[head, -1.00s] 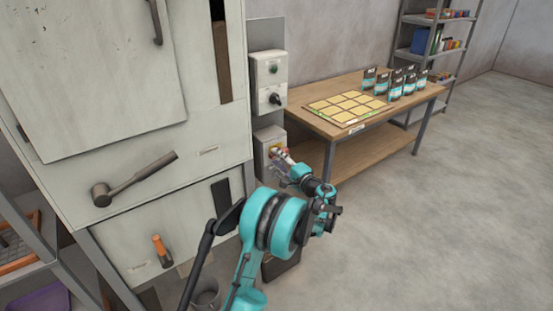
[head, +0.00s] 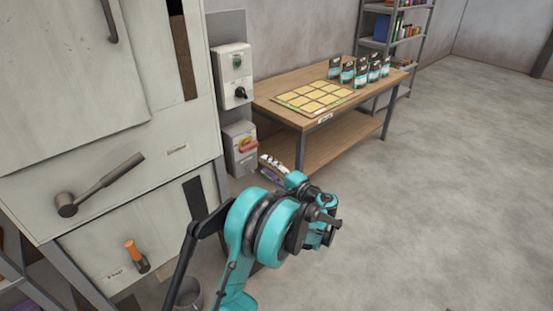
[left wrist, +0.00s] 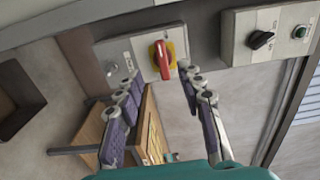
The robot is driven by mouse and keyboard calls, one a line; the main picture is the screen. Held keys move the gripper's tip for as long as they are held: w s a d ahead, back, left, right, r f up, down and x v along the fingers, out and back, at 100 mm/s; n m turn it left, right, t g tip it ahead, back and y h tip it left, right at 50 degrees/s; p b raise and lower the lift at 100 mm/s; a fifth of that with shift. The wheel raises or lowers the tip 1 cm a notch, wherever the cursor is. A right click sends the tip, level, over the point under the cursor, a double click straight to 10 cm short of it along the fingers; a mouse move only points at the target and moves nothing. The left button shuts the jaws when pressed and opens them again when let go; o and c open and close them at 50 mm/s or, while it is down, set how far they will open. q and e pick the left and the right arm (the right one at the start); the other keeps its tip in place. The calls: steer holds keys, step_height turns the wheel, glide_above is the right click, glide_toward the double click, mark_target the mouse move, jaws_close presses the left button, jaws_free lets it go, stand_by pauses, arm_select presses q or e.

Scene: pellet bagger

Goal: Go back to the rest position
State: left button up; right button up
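My left gripper (head: 271,168) is in the middle of the head view, below and right of the grey switch box (head: 240,160) with a red rotary handle (head: 248,145) on yellow. In the left wrist view its two purple-padded fingers (left wrist: 159,72) are spread apart with nothing between them. The red handle (left wrist: 162,58) shows beyond the fingertips, apart from them. My teal left arm is bent in front of the machine. My right gripper is in neither view.
A control box with a green button and black knob (head: 232,75) hangs above the switch box. A wooden table (head: 290,112) with a tray of yellow squares (head: 315,97) and several bags (head: 361,70) stands behind. Floor at right is clear.

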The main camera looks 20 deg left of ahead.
arm_select(q)
steer(key=s+d+f+n+h, duration=0.1)
steer(key=s+d+h, duration=0.4)
steer(key=s, duration=0.5)
steer(key=s+d+f+n+h, duration=0.1)
steer(key=s+d+n+h, duration=0.1)
steer(key=s+d+h, duration=0.4)
steer(key=s+d+f+n+h, duration=0.1)
steer(key=s+d+h, duration=0.4)
steer(key=s, duration=1)
steer(key=shift+s+d+f+h, duration=0.15)
steer(key=shift+s+d+h, duration=0.15)
steer(key=shift+d, duration=0.15)
